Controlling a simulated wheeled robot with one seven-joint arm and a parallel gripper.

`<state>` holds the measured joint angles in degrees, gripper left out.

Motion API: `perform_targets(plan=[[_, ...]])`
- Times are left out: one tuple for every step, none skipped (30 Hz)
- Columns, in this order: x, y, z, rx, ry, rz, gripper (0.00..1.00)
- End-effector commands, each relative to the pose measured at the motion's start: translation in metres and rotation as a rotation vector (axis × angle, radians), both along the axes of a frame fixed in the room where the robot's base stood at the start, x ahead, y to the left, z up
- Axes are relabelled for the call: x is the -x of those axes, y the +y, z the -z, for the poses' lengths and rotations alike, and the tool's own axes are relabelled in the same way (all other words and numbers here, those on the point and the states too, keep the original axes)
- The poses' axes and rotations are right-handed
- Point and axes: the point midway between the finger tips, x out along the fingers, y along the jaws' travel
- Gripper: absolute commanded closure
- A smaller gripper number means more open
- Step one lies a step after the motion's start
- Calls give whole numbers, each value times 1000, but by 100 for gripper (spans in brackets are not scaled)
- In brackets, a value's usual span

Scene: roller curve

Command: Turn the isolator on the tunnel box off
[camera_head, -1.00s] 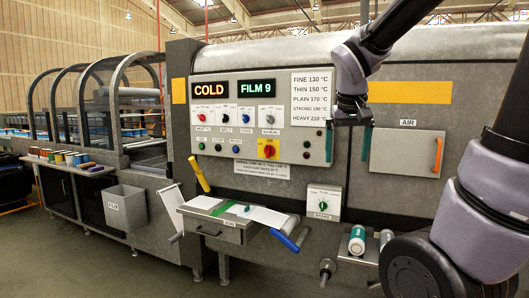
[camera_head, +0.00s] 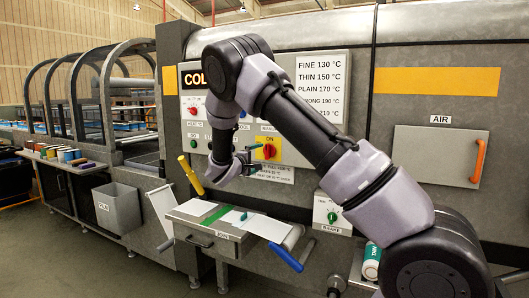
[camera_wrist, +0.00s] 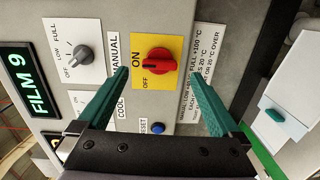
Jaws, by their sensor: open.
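The isolator (camera_head: 267,152) is a red rotary knob on a yellow plate on the tunnel box's control panel. It shows close up in the wrist view (camera_wrist: 157,68). The knob's handle and dark mark point towards the word ON; OFF is below it in the wrist view. My gripper (camera_head: 247,160) is just in front of the panel at the isolator, empty. In the wrist view its two green fingers (camera_wrist: 158,75) are spread, one on each side of the knob. I cannot tell whether they touch anything.
A grey selector knob (camera_wrist: 80,56) and a blue reset button (camera_wrist: 158,128) lie near the isolator. Below the panel are a white-topped shelf (camera_head: 208,241) with a blue handle (camera_head: 286,258) and a brake switch (camera_head: 330,213). My arm hides much of the panel.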

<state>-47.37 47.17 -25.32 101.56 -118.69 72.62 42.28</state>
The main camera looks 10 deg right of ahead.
Motion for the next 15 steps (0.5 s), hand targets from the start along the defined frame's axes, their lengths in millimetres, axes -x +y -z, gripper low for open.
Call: perform_targets(plan=[[-3, 9, 4, 20, -6, -24, 0], [-5, 12, 5, 27, -9, -34, 0], [-7, 14, 6, 34, -11, -42, 0], [-9, 14, 6, 36, -14, -44, 0], [-11, 13, 6, 37, -14, -45, 0], [-14, 11, 6, 36, -14, -45, 0], [-17, 8, 6, 36, -14, -45, 0], [-20, 5, 5, 36, -14, -44, 0], [-26, 1, 6, 36, -13, -43, 0], [-30, -3, 6, 37, -13, -43, 0], [-35, -6, 6, 37, -13, -42, 0], [-41, -11, 6, 37, -13, -42, 0], [-46, -14, 6, 36, -12, -43, 0], [-51, -18, 6, 36, -13, -42, 0], [-57, -23, 6, 35, -13, -42, 0]])
